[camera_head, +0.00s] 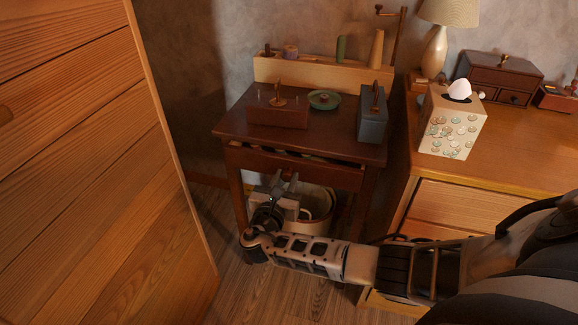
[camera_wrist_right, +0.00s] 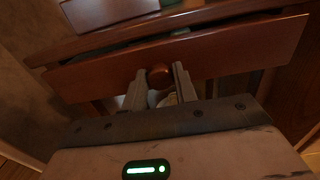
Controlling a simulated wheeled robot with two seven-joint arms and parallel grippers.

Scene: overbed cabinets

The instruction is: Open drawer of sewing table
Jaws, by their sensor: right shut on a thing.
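The sewing table (camera_head: 228,122) is a small dark reddish wooden table against the wall. Its drawer front (camera_head: 290,166) is under the top and also shows in the right wrist view (camera_wrist_right: 235,50). A dark gap shows between the tabletop and the drawer front, with bits of contents visible, so the drawer looks slightly out. A round wooden knob (camera_wrist_right: 159,76) sits mid-front. My right gripper (camera_head: 282,181) is at the drawer's front, its two fingers (camera_wrist_right: 160,82) on either side of the knob and shut on it. My left gripper is not in view.
On the tabletop are a reddish box (camera_head: 277,116), a green dish (camera_head: 324,99) and a grey box (camera_head: 372,118). A basket (camera_head: 318,205) is below. A dresser (camera_head: 480,155) with a tissue box (camera_head: 455,125) stands right; a large wooden panel (camera_head: 90,160) stands left.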

